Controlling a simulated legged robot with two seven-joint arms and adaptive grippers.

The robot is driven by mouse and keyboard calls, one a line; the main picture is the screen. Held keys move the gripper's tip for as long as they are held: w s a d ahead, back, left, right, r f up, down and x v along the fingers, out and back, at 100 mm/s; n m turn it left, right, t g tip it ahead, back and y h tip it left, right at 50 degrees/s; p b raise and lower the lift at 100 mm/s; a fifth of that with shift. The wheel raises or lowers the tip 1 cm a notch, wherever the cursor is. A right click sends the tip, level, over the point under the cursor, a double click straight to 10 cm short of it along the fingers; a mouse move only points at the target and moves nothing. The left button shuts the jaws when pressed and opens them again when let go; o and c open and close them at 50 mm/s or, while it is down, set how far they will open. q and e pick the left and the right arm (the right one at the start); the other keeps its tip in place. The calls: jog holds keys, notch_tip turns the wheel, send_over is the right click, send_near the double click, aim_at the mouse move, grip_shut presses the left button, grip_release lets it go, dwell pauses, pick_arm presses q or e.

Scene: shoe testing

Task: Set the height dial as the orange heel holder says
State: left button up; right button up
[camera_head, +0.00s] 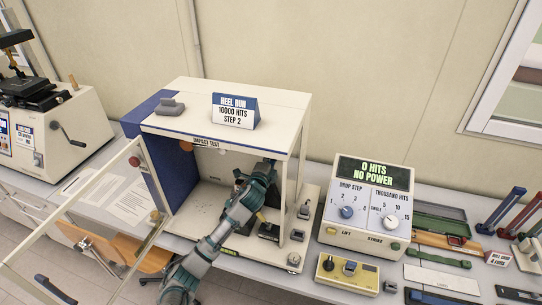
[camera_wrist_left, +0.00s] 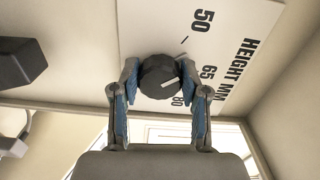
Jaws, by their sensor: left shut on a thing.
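The height dial (camera_wrist_left: 154,72) is a dark ridged knob with a white pointer line, on a white plate (camera_wrist_left: 262,22) marked HEIGHT MM with 50, 65 and 80. The pointer lies on the side of 65 and 80; I cannot tell its exact setting. My left gripper (camera_wrist_left: 160,88) is shut on the dial, one finger on each side. In the head view my left arm reaches into the open impact test cabinet (camera_head: 170,122), and the fingertips are hidden.
A HEEL RUN sign (camera_head: 235,111) reading 10000 HITS, STEP 2 stands on the cabinet. Its clear door (camera_head: 75,215) is swung open at left. A control box (camera_head: 366,211) reads 0 HITS, NO POWER. A yellow box (camera_head: 348,274) and several tools crowd the right.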

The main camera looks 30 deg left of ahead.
pick_arm(q)
jog(key=shift+d+f+n+p, duration=0.1)
jog(key=shift+f+n+p, duration=0.15)
jog(key=shift+n, duration=0.85)
jog(key=shift+f+n+p, duration=0.15)
jog(key=shift+n+p, duration=0.05)
jog(key=shift+n, duration=0.9)
jog(key=o, duration=1)
jog(key=shift+c, duration=0.2)
jog(key=shift+o, duration=0.9)
jog(key=shift+w, duration=0.3)
